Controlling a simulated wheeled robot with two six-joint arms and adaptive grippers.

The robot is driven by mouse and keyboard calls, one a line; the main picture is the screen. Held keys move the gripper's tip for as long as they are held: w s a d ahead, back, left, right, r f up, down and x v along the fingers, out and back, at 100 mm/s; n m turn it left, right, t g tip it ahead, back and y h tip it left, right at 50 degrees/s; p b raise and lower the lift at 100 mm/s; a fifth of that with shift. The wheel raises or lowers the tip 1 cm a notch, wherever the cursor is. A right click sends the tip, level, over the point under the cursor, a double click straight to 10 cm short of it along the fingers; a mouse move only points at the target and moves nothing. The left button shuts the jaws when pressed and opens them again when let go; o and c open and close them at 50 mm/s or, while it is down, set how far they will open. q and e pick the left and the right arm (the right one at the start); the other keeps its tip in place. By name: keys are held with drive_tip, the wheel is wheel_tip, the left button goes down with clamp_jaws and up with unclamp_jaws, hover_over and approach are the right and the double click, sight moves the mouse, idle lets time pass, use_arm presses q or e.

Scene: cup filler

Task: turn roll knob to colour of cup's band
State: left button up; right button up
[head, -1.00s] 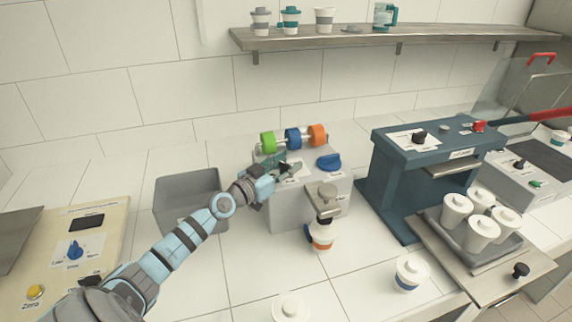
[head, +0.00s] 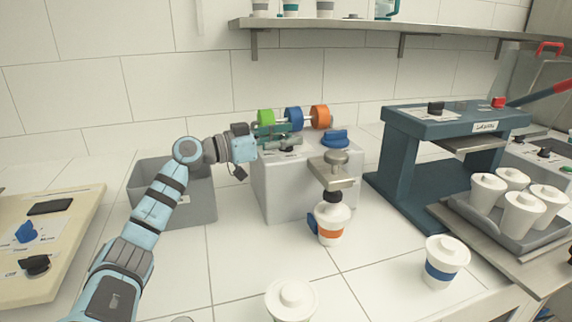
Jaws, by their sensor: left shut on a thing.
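A grey filler machine (head: 300,190) carries a green roll (head: 266,117), a blue roll (head: 293,116) and an orange roll (head: 320,116) on a rod. A white cup with an orange band (head: 331,222) stands under its spout (head: 333,172). My left gripper (head: 285,139) is at the machine's top left, just in front of the rolls. It is shut on the roll knob, which its fingers mostly hide, so its pointing direction cannot be read. A second, blue knob (head: 336,138) sits at the machine's top right, clear of the gripper. My right gripper is out of view.
A blue-banded cup (head: 441,265) and a white-lidded cup (head: 291,300) stand in front. A grey bin (head: 200,200) is left of the machine. A dark blue press (head: 400,150) and a tray (head: 480,222) of white cups are at the right.

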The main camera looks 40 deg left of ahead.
use_arm(q)
drive_tip(key=shift+f+m+h, duration=0.1)
drive_tip(key=shift+m+h, duration=0.2)
drive_tip(key=shift+h, duration=0.1)
drive_tip(key=shift+m+g+h, duration=0.3)
drive_tip(key=shift+g+h, duration=0.1)
drive_tip(key=shift+r+m+g+h+p, duration=0.2)
drive_tip(key=shift+m+g+h+p, duration=0.3)
drive_tip(key=shift+h, duration=0.2)
drive_tip(key=shift+f+m+g+h, duration=0.1)
drive_tip(key=shift+m+g+h, duration=0.2)
drive_tip(key=shift+g+h, duration=0.1)
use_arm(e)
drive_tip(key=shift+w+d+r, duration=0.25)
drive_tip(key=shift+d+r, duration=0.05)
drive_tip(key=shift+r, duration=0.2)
use_arm(q)
drive_tip(key=shift+f, duration=0.1)
drive_tip(key=o, duration=1.2)
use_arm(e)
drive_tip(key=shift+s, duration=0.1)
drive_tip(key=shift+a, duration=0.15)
